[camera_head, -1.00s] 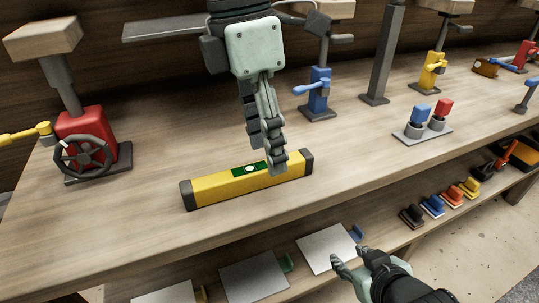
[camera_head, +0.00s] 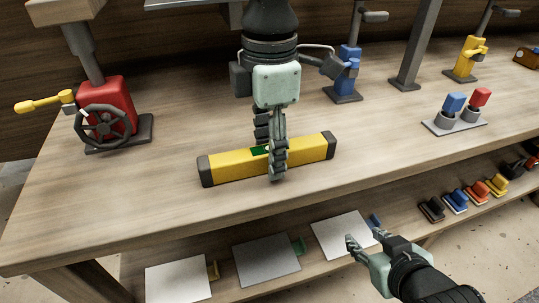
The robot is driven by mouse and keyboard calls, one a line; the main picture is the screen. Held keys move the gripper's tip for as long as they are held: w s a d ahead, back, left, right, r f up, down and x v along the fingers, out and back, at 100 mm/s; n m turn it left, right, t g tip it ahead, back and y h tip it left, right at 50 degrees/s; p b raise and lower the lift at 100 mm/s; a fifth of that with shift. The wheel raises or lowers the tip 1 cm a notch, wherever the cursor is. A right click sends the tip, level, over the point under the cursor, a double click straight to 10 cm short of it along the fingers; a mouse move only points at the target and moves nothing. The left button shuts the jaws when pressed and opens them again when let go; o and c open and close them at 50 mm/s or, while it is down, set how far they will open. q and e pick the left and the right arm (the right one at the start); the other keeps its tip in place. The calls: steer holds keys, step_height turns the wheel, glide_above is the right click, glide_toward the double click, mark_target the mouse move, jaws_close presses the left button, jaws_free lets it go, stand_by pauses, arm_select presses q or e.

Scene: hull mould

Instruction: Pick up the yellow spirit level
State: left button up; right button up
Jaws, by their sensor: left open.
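The yellow spirit level (camera_head: 228,166) lies flat on the wooden workbench (camera_head: 160,190) near its front edge. It has dark end caps and a green window, partly hidden by my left gripper. My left gripper (camera_head: 275,172) points down at the middle of the level, with its fingers reaching down around or in front of it. It is open, and I cannot tell whether the fingers touch the level. My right gripper (camera_head: 362,242) is at the lower right, in front of the lower shelf and away from the level; its fingers seem apart and empty.
A red vise-like device with a handwheel (camera_head: 104,120) stands at the left. A blue device (camera_head: 347,75) and a grey post (camera_head: 415,45) stand behind. A plate with blue and red knobs (camera_head: 455,122) is at the right. The lower shelf holds white sheets (camera_head: 343,236) and several coloured blocks (camera_head: 455,201).

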arm_select(q)
steer(key=shift+c, duration=0.2)
jaws_close()
steer(key=shift+r, duration=0.2)
